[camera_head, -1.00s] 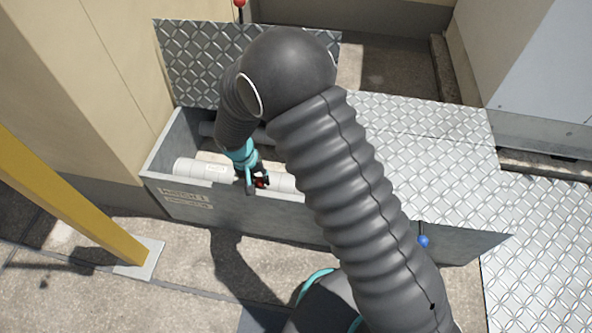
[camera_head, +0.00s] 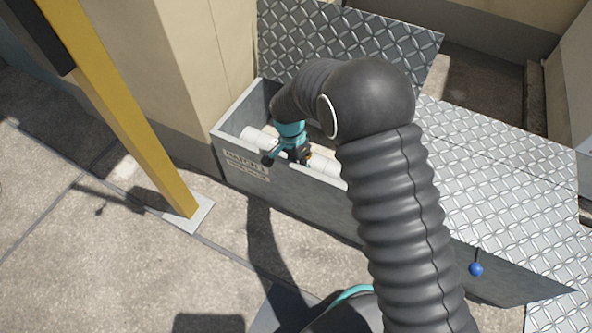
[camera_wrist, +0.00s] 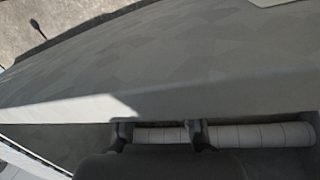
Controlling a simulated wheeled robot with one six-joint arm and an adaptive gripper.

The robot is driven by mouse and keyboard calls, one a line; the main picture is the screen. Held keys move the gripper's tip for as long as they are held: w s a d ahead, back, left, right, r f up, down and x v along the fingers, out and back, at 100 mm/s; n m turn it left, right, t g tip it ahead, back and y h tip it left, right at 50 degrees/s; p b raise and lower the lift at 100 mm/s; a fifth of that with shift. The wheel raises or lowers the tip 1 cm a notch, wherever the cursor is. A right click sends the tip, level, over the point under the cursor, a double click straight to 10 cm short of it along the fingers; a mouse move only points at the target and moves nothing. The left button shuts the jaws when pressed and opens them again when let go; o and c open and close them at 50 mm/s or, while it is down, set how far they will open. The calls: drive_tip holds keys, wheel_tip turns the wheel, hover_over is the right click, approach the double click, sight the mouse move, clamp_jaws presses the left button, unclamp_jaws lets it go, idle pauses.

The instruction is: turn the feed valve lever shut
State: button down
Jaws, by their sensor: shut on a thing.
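In the head view my gripper (camera_head: 291,153) reaches down into the open left end of a grey box (camera_head: 300,192). A label on the box front reads roughly "HATCH 1". A white pipe (camera_head: 260,139) runs along the inside and shows on both sides of the gripper. My gripper is shut on the feed valve lever, which is mostly hidden behind the fingers. A tiny orange-red spot shows beside the gripper. In the wrist view the two dark fingers (camera_wrist: 160,133) stand over the pale pipe (camera_wrist: 255,135); the lever cannot be made out there.
A raised tread-plate lid (camera_head: 335,45) stands behind the opening. Tread plates (camera_head: 500,180) cover the right side. A blue ball knob (camera_head: 476,269) hangs at the box front. A yellow post (camera_head: 135,110) stands at left by the beige wall (camera_head: 190,70). The floor between is clear.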

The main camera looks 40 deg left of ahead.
drive_tip(key=shift+w+a, duration=0.1)
drive_tip(key=shift+w, duration=0.25)
drive_tip(key=c, duration=0.8)
unclamp_jaws()
drive_tip(key=shift+s, duration=0.1)
drive_tip(key=shift+r, duration=0.1)
drive_tip(key=r, duration=0.4)
drive_tip(key=a+r, duration=0.1)
drive_tip(key=r, duration=0.2)
drive_tip(key=a+r, duration=0.1)
drive_tip(key=r, duration=0.3)
drive_tip(key=shift+a+r, duration=0.15)
drive_tip(key=shift+r, duration=0.2)
